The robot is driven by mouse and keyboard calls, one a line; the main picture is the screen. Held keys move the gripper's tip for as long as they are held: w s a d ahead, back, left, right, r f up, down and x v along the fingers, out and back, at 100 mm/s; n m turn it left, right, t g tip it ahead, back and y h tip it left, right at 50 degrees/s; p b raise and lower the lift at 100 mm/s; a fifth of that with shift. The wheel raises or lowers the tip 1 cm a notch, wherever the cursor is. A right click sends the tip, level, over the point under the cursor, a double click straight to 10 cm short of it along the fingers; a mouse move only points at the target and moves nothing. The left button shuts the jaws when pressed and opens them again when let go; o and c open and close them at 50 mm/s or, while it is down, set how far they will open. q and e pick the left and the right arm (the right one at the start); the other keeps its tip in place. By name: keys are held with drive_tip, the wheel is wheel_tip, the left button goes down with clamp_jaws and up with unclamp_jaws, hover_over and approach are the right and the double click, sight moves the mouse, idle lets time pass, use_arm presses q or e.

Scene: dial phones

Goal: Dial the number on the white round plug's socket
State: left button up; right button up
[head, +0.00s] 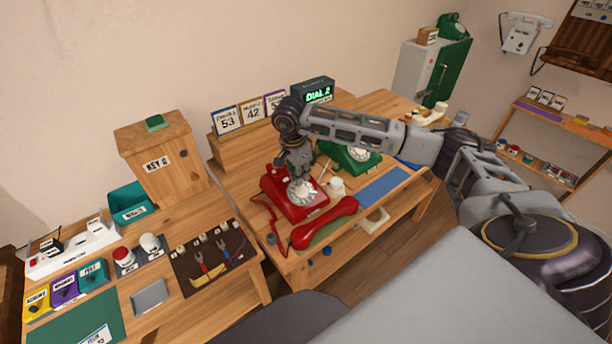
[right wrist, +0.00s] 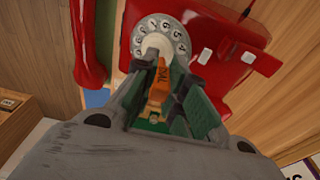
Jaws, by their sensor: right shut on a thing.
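The red dial phone (head: 296,196) stands on the middle table, its receiver (head: 324,224) off and lying in front. My right gripper (head: 299,180) points down at its dial. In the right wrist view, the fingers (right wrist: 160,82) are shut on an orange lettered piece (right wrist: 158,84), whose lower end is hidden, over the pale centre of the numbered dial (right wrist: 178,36). A white power strip (head: 72,252) with a dark plug and a pale plug (head: 94,225) lies on the left table. Its plug shapes and any socket number are too small to read. My left gripper is out of view.
A green dial phone (head: 348,157) stands behind the red one. Number cards (head: 252,112) and a dark display reading "DIAL 2" (head: 312,91) stand at the back. A wooden key box (head: 160,160), coloured labelled boxes (head: 64,289) and a brown tool mat (head: 213,258) crowd the left table.

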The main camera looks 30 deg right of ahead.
drive_tip(key=shift+w+a+r, duration=0.2)
drive_tip(key=shift+w+a, duration=0.1)
drive_tip(key=shift+a, duration=0.2)
drive_tip(key=shift+w+a+r, duration=0.15)
drive_tip(key=shift+w+a, duration=0.15)
drive_tip(key=shift+a, duration=0.15)
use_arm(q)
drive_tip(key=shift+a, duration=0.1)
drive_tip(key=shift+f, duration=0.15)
use_arm(e)
drive_tip(key=shift+f, duration=0.25)
drive_tip(key=shift+w+f+b, duration=0.2)
drive_tip(key=shift+f+b, duration=0.15)
drive_tip(key=shift+b, duration=0.15)
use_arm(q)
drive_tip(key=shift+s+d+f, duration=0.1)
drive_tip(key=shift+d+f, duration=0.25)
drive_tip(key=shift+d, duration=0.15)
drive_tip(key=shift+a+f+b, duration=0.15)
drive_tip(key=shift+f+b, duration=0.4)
use_arm(e)
drive_tip(key=shift+w+f, duration=0.2)
drive_tip(key=shift+f, duration=0.2)
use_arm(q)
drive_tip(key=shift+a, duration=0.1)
use_arm(e)
drive_tip(key=shift+w+d, duration=0.1)
drive_tip(key=shift+d, duration=0.05)
